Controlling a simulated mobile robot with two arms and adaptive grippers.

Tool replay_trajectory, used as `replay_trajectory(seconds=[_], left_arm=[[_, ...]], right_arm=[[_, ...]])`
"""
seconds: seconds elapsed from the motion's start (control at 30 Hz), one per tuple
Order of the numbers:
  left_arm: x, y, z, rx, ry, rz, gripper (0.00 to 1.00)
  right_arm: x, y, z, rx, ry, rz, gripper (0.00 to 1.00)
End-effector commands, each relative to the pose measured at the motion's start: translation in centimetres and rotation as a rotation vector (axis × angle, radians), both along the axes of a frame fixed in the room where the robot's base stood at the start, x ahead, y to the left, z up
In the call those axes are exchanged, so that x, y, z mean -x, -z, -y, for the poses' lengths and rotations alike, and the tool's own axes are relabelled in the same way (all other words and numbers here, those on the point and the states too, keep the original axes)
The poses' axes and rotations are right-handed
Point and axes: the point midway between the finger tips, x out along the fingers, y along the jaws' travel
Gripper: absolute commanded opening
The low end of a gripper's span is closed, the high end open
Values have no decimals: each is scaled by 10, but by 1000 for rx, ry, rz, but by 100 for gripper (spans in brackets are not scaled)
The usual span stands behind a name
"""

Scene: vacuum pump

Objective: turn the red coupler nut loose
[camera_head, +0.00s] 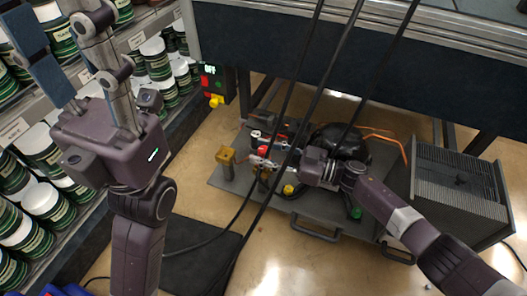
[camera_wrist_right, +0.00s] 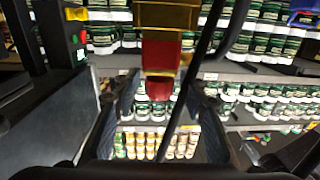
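The red coupler nut (camera_head: 263,150) sits on the pump assembly near its brass fittings. In the right wrist view the red nut (camera_wrist_right: 161,54) hangs under a yellow brass part (camera_wrist_right: 165,15), between my two finger tips, with a gap visible on both sides. My right gripper (camera_head: 262,162) is open beside the nut; the wrist view also shows its spread fingers (camera_wrist_right: 160,92). Cables partly hide this area in the head view. My left gripper (camera_head: 58,40) is raised at the upper left, open and empty.
The pump's grey base plate (camera_head: 225,180) carries a black dome (camera_head: 340,143). A control box (camera_head: 212,80) shows OFF. Black cables (camera_head: 270,180) cross in front. A ribbed grey unit (camera_head: 460,190) stands at right. Shelves of cans (camera_head: 40,200) line the left.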

Motion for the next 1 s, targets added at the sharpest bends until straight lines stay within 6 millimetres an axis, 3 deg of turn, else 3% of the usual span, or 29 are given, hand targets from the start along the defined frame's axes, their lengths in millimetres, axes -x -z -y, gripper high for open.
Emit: replay_trajectory(seconds=[0.17,0.6,0.77,1.0], left_arm=[[0,-1,0,1,0,2,42],[2,-2,0,4,1,5,42],[2,-2,0,4,1,5,42],[2,-2,0,4,1,5,42]], right_arm=[[0,-13,0,1,-2,4,39],[0,-87,0,1,-2,4,39],[0,-98,0,0,-2,1,39],[0,-100,0,0,0,0,39]])
